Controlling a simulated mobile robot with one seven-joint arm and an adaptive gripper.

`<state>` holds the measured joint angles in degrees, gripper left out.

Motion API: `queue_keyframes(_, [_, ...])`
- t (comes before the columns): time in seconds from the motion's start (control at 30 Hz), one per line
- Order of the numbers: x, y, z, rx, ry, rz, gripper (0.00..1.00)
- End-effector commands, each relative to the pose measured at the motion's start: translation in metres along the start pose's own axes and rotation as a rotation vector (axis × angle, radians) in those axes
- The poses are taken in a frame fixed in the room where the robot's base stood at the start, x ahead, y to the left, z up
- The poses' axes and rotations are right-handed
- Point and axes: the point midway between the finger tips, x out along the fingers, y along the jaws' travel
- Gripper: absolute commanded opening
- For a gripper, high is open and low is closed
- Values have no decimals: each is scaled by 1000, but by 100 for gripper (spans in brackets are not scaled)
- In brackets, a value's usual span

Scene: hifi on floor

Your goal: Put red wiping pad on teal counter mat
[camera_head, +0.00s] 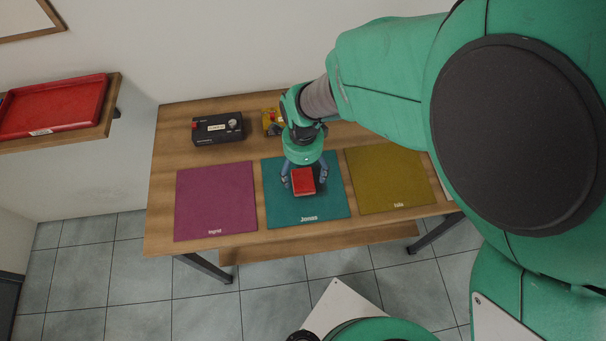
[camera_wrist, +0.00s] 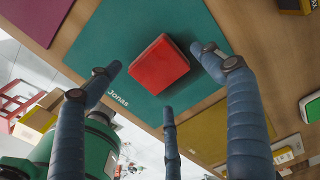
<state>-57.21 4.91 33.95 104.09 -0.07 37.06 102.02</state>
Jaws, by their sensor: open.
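The red wiping pad (camera_head: 303,181) lies on the teal counter mat (camera_head: 318,209), near its middle, in the head view. The mat carries the label "Jonas". In the wrist view the pad (camera_wrist: 158,65) rests on the teal mat (camera_wrist: 110,42), with mat showing around it. My gripper (camera_head: 305,178) is over the mat, its fingers spread around the pad. In the wrist view the fingers of my gripper (camera_wrist: 158,78) stand apart, and I see none of them touching the pad. The exact height of the fingertips above the mat is hard to tell.
A magenta mat (camera_head: 215,200) lies to the left and an olive mat (camera_head: 390,178) to the right on the wooden table (camera_head: 165,165). A black box (camera_head: 218,128) and a yellow object (camera_head: 270,121) stand behind. A red tray (camera_head: 53,105) sits on a wall shelf.

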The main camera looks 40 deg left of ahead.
Motion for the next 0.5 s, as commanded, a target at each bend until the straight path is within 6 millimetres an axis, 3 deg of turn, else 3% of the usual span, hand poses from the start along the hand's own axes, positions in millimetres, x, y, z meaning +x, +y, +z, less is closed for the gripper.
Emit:
queue_keyframes(0.2, [-39, -1, 0, 0, -1, -3, 81])
queue_keyframes(0.5, [-71, 0, 0, 0, 0, -2, 81])
